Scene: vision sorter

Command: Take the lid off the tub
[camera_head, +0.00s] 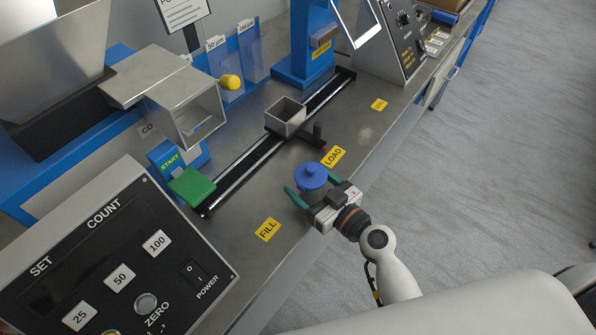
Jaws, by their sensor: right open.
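The tub (312,194) stands on the bench by the LOAD label, with its blue knobbed lid (311,175) on top. My right gripper (304,191) comes in from the lower right with its green fingers spread. One finger is on the left of the tub and the other is on its far right side, so the tub is between them. The gripper is open; whether a finger touches the tub I cannot tell. The gripper body hides the tub's lower front. My left gripper is not in view.
A dark rail (267,148) carries a square grey cup (286,117) behind the tub. A green start button (191,186) and a control panel (110,265) lie to the left. The bench is bare around the FILL label (268,229). The bench's front edge runs close by the gripper.

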